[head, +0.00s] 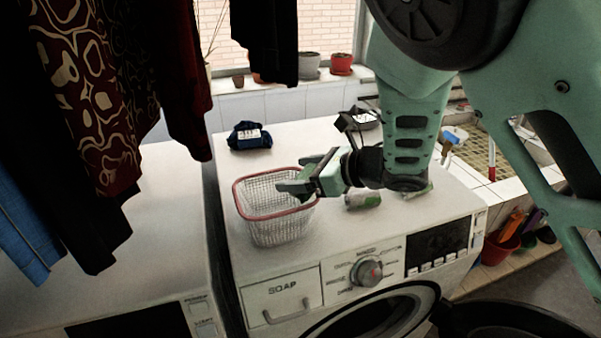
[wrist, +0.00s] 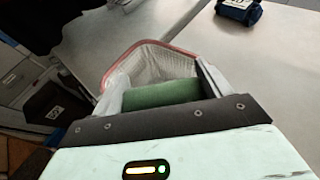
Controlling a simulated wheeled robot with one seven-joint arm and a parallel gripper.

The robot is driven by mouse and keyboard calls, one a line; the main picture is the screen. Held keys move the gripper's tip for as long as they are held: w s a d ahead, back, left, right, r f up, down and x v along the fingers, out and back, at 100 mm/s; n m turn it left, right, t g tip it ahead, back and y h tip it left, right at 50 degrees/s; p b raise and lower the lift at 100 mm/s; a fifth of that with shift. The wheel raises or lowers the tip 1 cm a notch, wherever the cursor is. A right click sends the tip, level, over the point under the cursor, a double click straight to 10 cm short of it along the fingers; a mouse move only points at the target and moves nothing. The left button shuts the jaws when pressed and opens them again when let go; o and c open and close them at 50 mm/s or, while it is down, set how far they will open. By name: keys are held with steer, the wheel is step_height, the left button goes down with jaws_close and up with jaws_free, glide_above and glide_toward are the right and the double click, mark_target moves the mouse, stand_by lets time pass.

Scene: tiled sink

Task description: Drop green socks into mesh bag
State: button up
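The mesh bag (head: 277,226) is a white mesh basket with a pink-red rim, standing on the washing machine. Its rim (wrist: 150,45) also shows in the wrist view. My gripper (head: 300,181) is at the right side of the basket's opening, just above the rim. In the wrist view, a rolled green sock bundle (wrist: 162,94) sits between my two fingers, which appear closed on it. Another green bundle with a pale band (head: 363,196) lies on the machine below my arm. A further green-and-white thing (head: 417,190) is partly hidden by my arm.
A dark blue rolled bundle with a white label (head: 249,136) lies behind the basket. Dark clothes (head: 95,90) hang at the left. A second white machine (head: 165,210) stands at the left, across a gap. A tiled sink (head: 475,150) is at the right.

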steer(key=o, duration=0.4)
steer(key=shift+r, duration=0.15)
